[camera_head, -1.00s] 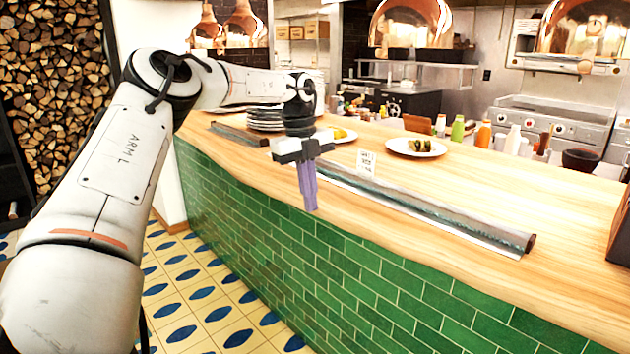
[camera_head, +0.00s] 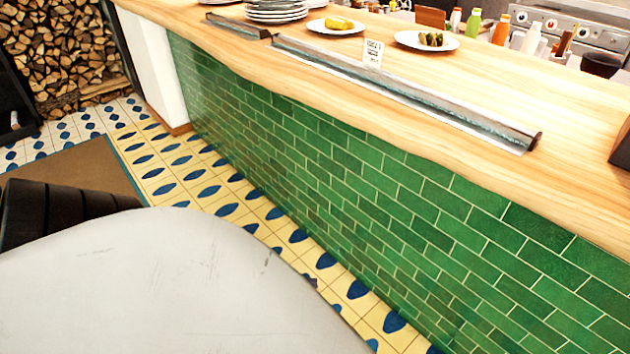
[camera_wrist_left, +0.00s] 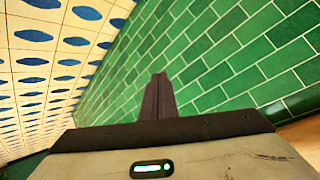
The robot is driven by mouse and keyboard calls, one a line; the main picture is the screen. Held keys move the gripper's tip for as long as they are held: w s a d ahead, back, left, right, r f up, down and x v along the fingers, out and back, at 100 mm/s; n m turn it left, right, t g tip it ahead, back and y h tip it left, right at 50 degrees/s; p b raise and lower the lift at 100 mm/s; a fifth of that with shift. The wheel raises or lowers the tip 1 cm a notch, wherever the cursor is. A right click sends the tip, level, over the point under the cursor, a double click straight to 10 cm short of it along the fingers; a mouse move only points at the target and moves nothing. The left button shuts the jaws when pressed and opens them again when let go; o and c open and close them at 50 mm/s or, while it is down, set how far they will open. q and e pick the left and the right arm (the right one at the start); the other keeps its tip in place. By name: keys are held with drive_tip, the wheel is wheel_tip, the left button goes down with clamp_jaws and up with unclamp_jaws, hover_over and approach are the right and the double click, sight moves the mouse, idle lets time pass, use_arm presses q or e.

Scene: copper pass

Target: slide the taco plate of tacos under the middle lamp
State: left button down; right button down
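A white plate (camera_head: 404,40) with a few small brown-green filled pieces that look like tacos (camera_head: 431,39) sits on the wooden counter, behind the long metal rail. No lamp shows in the current views. My left gripper is low in front of the green tiled counter face, well below the plate. In the head view only a small dark bit of its fingertips (camera_head: 311,282) shows past my large pale arm link. In the left wrist view its fingers (camera_wrist_left: 158,96) are together with nothing between them. My right gripper is out of view.
The wooden counter (camera_head: 575,145) has a metal rail (camera_head: 400,92) along its front edge and a small white sign (camera_head: 373,52). A plate of yellow food (camera_head: 336,27) and stacked plates (camera_head: 276,11) stand left. Bottles (camera_head: 501,30) stand behind. The tiled floor is at left.

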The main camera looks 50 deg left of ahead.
use_arm(q)
drive_tip(key=s+d+f+n+g, duration=0.1)
drive_tip(key=d+n, duration=0.2)
drive_tip(key=d, duration=0.9)
drive_tip(key=s+d+n+g, duration=0.1)
drive_tip(key=s+d+n, duration=0.1)
drive_tip(key=d, duration=1)
drive_tip(key=shift+s+f+n, duration=0.25)
drive_tip(key=shift+f+n, duration=0.1)
drive_tip(key=shift+n, duration=0.25)
drive_tip(key=c, duration=2.5)
unclamp_jaws()
